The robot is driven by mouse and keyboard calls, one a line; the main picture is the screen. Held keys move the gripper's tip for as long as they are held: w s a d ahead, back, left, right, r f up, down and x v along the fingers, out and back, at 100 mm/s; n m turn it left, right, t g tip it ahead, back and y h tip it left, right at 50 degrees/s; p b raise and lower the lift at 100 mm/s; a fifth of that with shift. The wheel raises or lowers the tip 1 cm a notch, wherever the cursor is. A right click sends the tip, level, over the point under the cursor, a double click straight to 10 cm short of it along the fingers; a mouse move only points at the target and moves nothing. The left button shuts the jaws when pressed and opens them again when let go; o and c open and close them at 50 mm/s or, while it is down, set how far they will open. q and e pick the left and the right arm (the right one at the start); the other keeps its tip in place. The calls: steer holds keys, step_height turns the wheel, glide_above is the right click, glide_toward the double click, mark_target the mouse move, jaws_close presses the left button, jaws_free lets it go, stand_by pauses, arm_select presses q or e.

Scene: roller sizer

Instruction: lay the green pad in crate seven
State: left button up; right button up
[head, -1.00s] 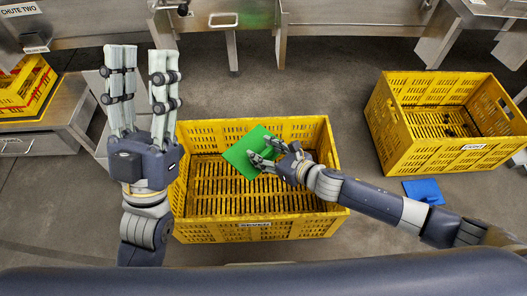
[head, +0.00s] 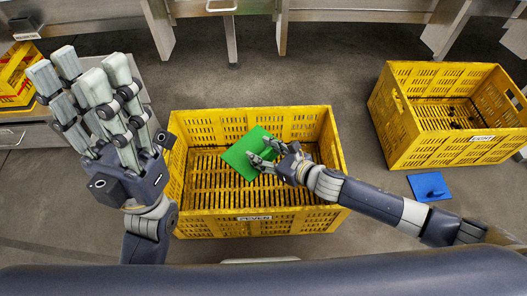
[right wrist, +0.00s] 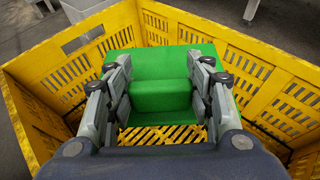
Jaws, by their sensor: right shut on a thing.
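The green pad (head: 240,154) is a flat square with a raised block on top, seen in the right wrist view (right wrist: 160,97). My right gripper (head: 263,158) is shut on that block. It holds the pad inside the outline of the yellow crate labelled SEVEN (head: 205,225), over the slatted floor. I cannot tell whether the pad touches the floor. The crate's walls surround the pad in the right wrist view (right wrist: 62,72). My left gripper (head: 82,78) is raised left of the crate, its fingers spread, open and empty.
Another yellow crate (head: 395,120) stands at the right, with a blue pad (head: 428,187) on the floor in front of it. A yellow crate (head: 18,75) sits on a metal stand at the left. Metal benches (head: 340,10) line the back.

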steer(key=shift+f+b, duration=0.55)
steer(key=shift+f, duration=0.15)
steer(key=o, duration=1.3)
steer(key=v, duration=1.2)
steer(key=shift+f, duration=0.1)
